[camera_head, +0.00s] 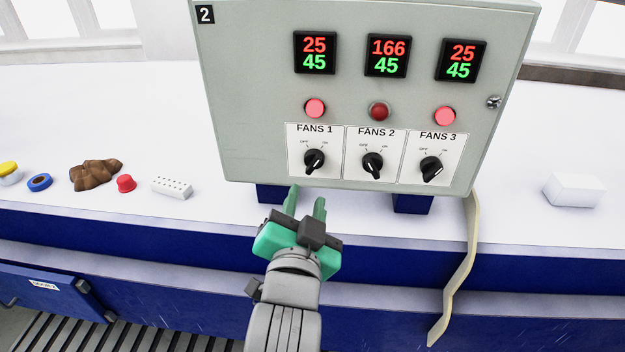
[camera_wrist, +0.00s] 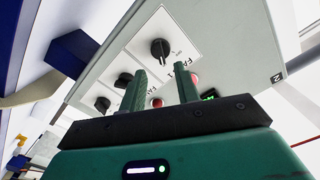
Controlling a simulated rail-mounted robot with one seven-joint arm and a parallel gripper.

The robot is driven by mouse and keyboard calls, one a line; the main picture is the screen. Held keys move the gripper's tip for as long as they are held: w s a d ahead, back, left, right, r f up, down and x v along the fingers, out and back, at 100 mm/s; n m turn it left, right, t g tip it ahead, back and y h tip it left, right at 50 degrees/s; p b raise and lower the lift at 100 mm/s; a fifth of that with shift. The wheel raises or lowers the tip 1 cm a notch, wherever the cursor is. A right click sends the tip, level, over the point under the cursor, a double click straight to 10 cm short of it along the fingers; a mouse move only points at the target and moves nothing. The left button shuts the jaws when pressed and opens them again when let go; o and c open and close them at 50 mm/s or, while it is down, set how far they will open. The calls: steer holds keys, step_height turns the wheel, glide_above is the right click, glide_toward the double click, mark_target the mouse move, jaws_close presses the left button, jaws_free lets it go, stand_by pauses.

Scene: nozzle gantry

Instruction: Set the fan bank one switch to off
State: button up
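The control box (camera_head: 260,80) has three black rotary knobs on white plates, each marked OFF at upper left and ON at upper right. The FANS 1 knob (camera_head: 314,161) is the leftmost; its grip slants from lower left to upper right, in line with ON. The red lamp (camera_head: 315,109) above it is bright. My gripper (camera_head: 305,199) is below and in front of this knob, fingers apart, holding nothing and not touching the knob. In the wrist view, the FANS 1 knob (camera_wrist: 160,49) lies beyond the open fingertips (camera_wrist: 160,78).
The FANS 2 knob (camera_head: 373,164) slants the other way under a dim lamp (camera_head: 379,111). The FANS 3 knob (camera_head: 431,169) is at right. A pale strip (camera_head: 463,270) hangs at the bench edge. Small items, including a brown lump (camera_head: 95,174), lie left; a white block (camera_head: 574,190) lies right.

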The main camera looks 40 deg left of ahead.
mark_target(313, 168)
steer(key=p+x, duration=0.1)
steer(key=x, duration=0.6)
steer(key=shift+w+a+r, duration=0.1)
steer(key=shift+w, duration=0.15)
steer(key=shift+c, duration=0.2)
jaws_close()
